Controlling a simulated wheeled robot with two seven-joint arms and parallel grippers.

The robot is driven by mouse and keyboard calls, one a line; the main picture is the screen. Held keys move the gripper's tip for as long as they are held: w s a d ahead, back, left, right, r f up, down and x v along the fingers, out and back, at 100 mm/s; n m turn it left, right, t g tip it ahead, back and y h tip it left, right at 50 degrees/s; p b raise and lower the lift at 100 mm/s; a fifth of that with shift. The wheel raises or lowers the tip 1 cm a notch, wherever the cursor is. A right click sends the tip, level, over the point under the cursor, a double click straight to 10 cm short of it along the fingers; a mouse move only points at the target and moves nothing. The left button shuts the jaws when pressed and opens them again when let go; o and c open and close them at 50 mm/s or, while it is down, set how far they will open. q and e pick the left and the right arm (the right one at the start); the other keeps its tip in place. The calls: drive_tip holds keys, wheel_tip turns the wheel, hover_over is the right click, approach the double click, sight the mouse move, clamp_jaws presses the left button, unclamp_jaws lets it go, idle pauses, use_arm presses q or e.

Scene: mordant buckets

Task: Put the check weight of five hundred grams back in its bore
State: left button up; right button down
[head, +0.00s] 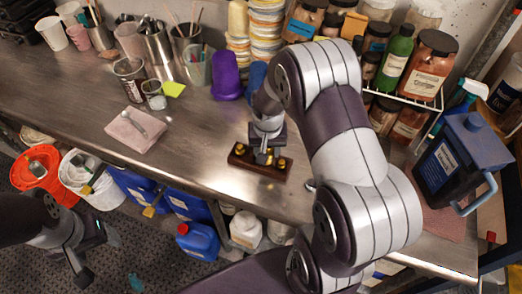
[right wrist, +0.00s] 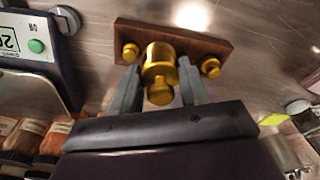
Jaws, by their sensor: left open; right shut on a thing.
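A dark wooden block (head: 240,159) lies on the steel bench near its front edge; it also shows in the right wrist view (right wrist: 185,35). A smaller brass weight stands towards each end, one at left (right wrist: 130,53) and one at right (right wrist: 211,68). A larger knobbed brass weight (right wrist: 158,72) is between them, over the block's middle. My right gripper (right wrist: 160,88) is shut on this large weight. Its lower end is hidden, so I cannot tell how deep it sits in a bore. My left gripper (head: 97,256) is open and empty, low at the left beyond the bench edge.
A pink cloth with a spoon (head: 137,130) lies to the left. A dark blue jug (head: 452,160) stands at right. Orange (head: 38,172) and white buckets (head: 92,185) are below the bench.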

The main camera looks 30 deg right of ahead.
drive_tip(key=w, duration=0.1)
drive_tip(key=w+f, duration=0.2)
drive_tip(key=shift+w+d, duration=0.15)
drive_tip(key=shift+w, duration=0.25)
drive_tip(key=f, duration=0.1)
drive_tip(key=f+p, duration=0.1)
drive_tip(key=f, duration=0.1)
drive_tip(key=shift+s+a+f, duration=0.1)
drive_tip(key=shift+s+a, duration=0.1)
drive_tip(key=shift+s, duration=0.1)
drive_tip(key=shift+f, duration=0.25)
drive_tip(key=shift+w+d+f, duration=0.1)
drive_tip(key=shift+w, duration=0.05)
drive_tip(key=c, duration=0.6)
unclamp_jaws()
drive_tip(key=shift+w+f, duration=0.1)
use_arm(q)
drive_tip(key=shift+w+a+r, duration=0.1)
drive_tip(key=shift+w+r, duration=0.15)
drive_tip(key=shift+r, duration=0.4)
use_arm(e)
drive_tip(key=shift+o, duration=0.2)
